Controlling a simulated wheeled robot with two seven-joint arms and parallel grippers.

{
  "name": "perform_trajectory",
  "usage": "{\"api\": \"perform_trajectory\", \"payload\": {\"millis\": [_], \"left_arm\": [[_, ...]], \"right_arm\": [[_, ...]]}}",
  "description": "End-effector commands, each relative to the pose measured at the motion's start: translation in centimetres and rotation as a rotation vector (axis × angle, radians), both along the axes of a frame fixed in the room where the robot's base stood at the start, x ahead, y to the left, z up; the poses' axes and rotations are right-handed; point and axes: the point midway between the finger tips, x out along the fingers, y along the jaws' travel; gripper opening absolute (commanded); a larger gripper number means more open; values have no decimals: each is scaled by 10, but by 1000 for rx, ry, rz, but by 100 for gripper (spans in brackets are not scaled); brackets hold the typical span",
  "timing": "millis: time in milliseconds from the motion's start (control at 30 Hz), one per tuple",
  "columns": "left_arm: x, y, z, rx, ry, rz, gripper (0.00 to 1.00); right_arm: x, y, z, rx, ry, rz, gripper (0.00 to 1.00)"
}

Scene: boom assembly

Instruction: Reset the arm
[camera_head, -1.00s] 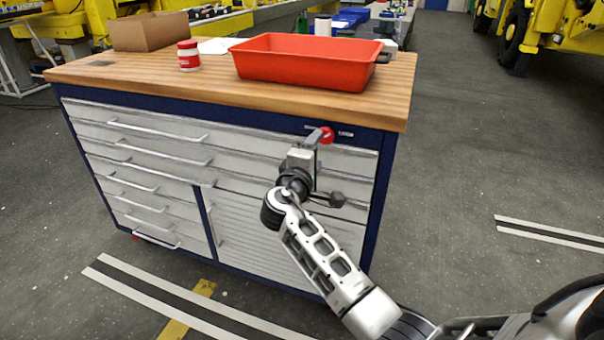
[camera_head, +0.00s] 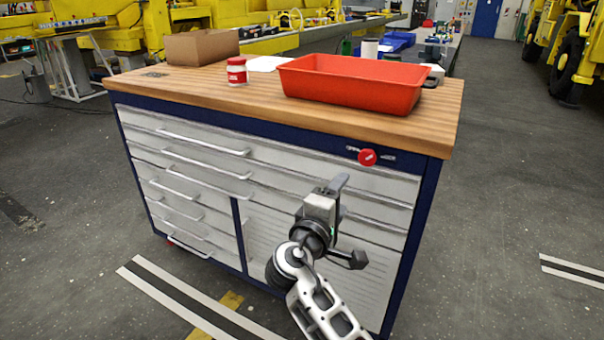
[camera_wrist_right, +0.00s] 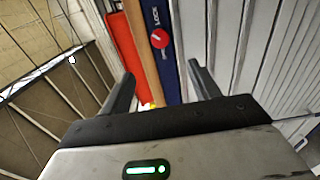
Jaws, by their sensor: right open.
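My right gripper (camera_head: 333,187) hangs in front of the grey drawers of the tool cabinet (camera_head: 432,210), below and left of its red lock knob (camera_head: 367,157). Its jaws are open and empty. In the right wrist view the two fingers of the gripper (camera_wrist_right: 160,75) stand apart, and the red knob (camera_wrist_right: 159,38) with LOCK lettering shows beyond and between them, not touched. My right arm comes up from the bottom of the head view. My left gripper is out of view.
On the cabinet's wooden top (camera_head: 190,85) stand a red tray (camera_head: 350,85), a red-and-white jar (camera_head: 236,71) and a cardboard box (camera_head: 202,46). Yellow machinery (camera_head: 575,50) stands back right. The floor (camera_head: 510,190) right of the cabinet is clear.

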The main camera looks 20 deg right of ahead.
Motion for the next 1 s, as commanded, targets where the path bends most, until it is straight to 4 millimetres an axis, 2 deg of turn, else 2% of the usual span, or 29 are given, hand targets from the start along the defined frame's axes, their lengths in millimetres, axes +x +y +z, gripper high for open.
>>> {"api": "perform_trajectory", "payload": {"millis": [167,267,333,400,467,500,600,700,800,900,1000], "left_arm": [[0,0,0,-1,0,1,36],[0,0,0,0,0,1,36],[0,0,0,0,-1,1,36],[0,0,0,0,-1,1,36],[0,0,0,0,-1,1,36],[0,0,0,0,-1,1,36],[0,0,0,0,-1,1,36],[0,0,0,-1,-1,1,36],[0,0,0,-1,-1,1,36],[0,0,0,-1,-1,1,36],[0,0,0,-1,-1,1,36]], "right_arm": [[-1,0,-8,19,9,17,61],[-9,4,-41,113,39,85,61],[-22,13,-80,242,70,166,61],[-43,26,-123,421,97,258,61],[-69,43,-157,612,110,331,61],[-89,55,-176,747,112,370,61],[-138,85,-203,1077,92,425,61],[-180,106,-210,1357,52,429,61],[-207,119,-207,1555,7,408,61],[-221,125,-203,1665,-25,388,61],[-225,127,-201,1707,-38,380,61]]}}
